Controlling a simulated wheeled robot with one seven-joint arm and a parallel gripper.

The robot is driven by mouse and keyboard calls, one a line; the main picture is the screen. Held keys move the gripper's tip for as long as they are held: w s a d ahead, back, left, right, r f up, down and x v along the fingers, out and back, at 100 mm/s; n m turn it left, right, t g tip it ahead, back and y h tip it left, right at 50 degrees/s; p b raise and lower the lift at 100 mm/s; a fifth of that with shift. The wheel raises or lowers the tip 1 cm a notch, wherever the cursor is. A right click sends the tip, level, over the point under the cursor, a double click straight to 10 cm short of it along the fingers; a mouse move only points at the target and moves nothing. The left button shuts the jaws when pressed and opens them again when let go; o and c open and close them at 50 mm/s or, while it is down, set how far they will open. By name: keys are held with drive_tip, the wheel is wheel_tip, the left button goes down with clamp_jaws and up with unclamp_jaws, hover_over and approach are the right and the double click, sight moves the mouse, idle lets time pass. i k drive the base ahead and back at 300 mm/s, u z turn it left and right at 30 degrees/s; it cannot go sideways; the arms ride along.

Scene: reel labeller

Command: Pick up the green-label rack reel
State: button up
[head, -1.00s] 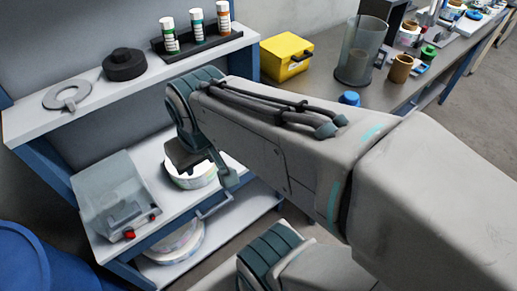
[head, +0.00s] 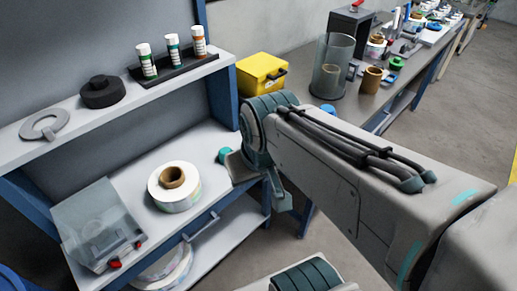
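Three slim white-topped cylinders stand upright in a dark rack (head: 176,73) on the upper shelf. The left one has a green label (head: 147,62), the middle one a teal label (head: 174,54), the right one an orange label (head: 199,43). A wide white reel (head: 175,190) with a brown core lies flat on the bench below; its side shows faint greenish marks. I cannot tell for certain which is the named reel. My gripper (head: 262,185) is over the bench's right end, right of the white reel and apart from it. Its fingertips are not clearly seen.
A clear-covered device (head: 98,228) stands at the bench's left. A black round part (head: 102,92) and a grey ring (head: 45,125) lie on the upper shelf. More reels (head: 165,268) lie underneath. A yellow box (head: 262,74) and clear cylinder (head: 331,68) stand behind my arm.

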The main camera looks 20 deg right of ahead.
sight(179, 196)
drive_tip(key=z, duration=0.8)
drive_tip(key=i, duration=1)
drive_tip(key=u, duration=1)
